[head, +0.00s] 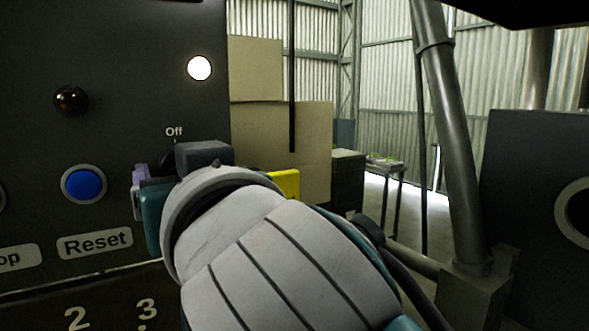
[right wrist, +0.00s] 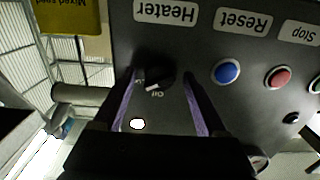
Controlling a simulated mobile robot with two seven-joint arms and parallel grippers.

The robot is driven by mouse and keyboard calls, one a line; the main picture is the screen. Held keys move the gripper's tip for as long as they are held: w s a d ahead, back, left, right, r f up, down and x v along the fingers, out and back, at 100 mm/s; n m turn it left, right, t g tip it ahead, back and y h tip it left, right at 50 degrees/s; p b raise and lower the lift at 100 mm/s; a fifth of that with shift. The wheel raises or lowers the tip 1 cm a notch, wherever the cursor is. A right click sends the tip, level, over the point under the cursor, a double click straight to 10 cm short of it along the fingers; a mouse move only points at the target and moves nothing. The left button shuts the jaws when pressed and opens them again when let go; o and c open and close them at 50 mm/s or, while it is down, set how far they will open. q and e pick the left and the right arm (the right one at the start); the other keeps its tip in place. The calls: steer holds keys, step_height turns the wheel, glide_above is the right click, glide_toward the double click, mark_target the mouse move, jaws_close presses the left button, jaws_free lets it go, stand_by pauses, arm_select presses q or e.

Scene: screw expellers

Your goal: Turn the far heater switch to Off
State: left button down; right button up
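The heater switch (right wrist: 157,77) is a round black knob on a dark panel, below the upside-down "Heater" label in the right wrist view. Its white mark points down and left in that view, near the "Off" print and a second small label that I cannot read clearly. My right gripper (right wrist: 160,82) is open, with one purple-padded finger on each side of the knob. The fingers appear apart from it. In the head view my right arm hides most of the knob, and the "Off" label (head: 174,132) shows above. My left gripper is in neither view.
A lit white lamp (head: 199,68) and a dark red lamp (head: 71,101) sit on the panel. A blue Reset button (head: 84,184) is left of my right gripper. A red button (right wrist: 278,77) shows in the wrist view. A grey slanted pipe (head: 448,140) stands at right.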

jaws_close()
stand_by(0.4)
steer(key=shift+n, duration=0.4)
steer(key=shift+d+n+p, duration=0.1)
steer(key=shift+n+p, duration=1.65)
steer(key=shift+n, duration=3.75)
